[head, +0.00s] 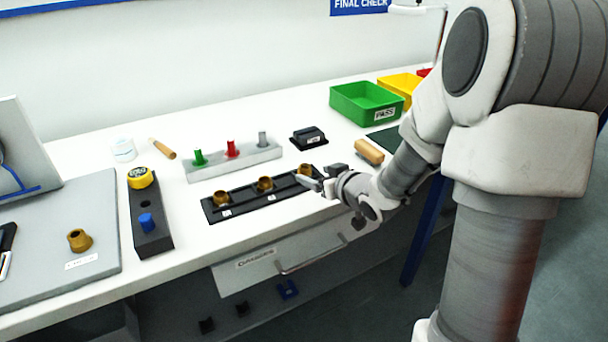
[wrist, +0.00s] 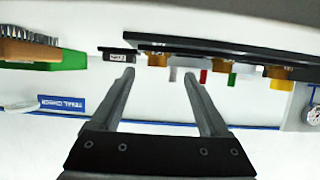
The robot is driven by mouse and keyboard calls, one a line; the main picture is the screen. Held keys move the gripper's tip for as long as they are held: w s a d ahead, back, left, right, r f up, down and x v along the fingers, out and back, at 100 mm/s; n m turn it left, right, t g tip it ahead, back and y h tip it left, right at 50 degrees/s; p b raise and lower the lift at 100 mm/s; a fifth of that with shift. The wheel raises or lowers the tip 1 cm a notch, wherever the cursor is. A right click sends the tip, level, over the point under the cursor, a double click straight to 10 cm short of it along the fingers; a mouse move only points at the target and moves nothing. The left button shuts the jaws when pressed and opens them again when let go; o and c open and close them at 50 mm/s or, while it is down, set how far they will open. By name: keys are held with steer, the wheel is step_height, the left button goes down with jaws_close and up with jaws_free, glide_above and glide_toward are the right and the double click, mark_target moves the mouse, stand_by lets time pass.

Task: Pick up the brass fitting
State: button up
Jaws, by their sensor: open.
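Several brass fittings show. Three sit in a row in a long black rack (head: 246,204): a left one (head: 222,198), a middle one (head: 265,184) and a right one (head: 304,170). Another brass fitting (head: 79,240) stands on the grey mat at far left. My gripper (head: 311,184) is beside the rack's right end, close to the right fitting. In the wrist view, which looks upside down, my gripper (wrist: 158,74) has its two fingers apart with nothing held. The right fitting (wrist: 157,60) appears beyond the fingertips, between them; contact is not visible.
Behind the rack stand a grey holder (head: 235,160) with coloured pegs and a black labelled block (head: 308,138). A wooden brush (head: 369,152) and green bin (head: 366,103) lie right. A dark block (head: 150,232) with a yellow-topped item stands left. A drawer (head: 285,262) is below.

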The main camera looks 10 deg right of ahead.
mark_target(308, 169)
steer(key=shift+d+b+x, duration=0.2)
steer(key=shift+b+x, duration=0.3)
steer(key=shift+x, duration=2.4)
steer(key=shift+w, duration=0.1)
jaws_close()
